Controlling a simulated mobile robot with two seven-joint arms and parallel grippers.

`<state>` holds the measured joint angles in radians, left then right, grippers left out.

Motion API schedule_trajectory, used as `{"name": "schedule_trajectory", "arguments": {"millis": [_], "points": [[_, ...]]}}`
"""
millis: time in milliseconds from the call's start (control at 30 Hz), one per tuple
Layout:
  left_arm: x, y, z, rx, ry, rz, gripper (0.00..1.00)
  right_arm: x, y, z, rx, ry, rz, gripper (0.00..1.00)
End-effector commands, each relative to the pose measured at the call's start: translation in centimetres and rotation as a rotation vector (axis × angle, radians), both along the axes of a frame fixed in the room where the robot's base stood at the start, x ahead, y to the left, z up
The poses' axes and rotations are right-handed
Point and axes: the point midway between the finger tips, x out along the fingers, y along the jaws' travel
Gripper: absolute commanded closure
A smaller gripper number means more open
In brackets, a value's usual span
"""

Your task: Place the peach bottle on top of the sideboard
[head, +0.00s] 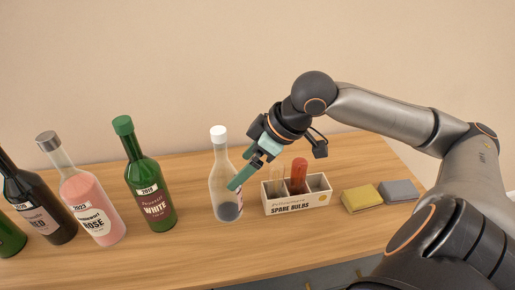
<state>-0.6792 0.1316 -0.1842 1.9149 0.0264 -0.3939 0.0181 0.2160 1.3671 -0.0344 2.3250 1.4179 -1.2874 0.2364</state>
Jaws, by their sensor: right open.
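A pale see-through bottle (219,175) with a white cap and a dark patch at its base stands upright on the wooden top (285,245). A bottle of pink liquid (88,200) with a silver cap and a rosé label stands upright further left. I cannot tell for sure which is the peach bottle. My right gripper (243,169) is open, with its teal fingers at the right side of the pale bottle. One finger overlaps the bottle in the view; I cannot tell if it touches. My left gripper is not in view.
A green white-wine bottle (152,190) and a dark bottle (38,208) stand to the left. A plain wall (200,60) stands behind.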

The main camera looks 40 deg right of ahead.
Motion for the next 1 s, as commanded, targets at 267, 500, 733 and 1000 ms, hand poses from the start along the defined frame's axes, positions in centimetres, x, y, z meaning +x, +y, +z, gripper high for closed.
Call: {"name": "schedule_trajectory", "arguments": {"millis": [267, 500, 733, 1000], "points": [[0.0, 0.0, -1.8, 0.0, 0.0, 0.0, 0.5, -1.1, -0.8, 1.8, 0.0, 0.001, -0.002, 0.0], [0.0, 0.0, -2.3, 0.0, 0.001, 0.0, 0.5, -2.2, -1.4, 4.1, 0.004, -0.002, -0.002, 0.0], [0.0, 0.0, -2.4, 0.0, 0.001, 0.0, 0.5, -2.6, -1.6, 4.7, 0.003, 0.001, -0.001, 0.0], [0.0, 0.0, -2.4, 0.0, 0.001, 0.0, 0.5, -2.6, -1.6, 4.8, 0.003, 0.0, -0.002, 0.0]]}}
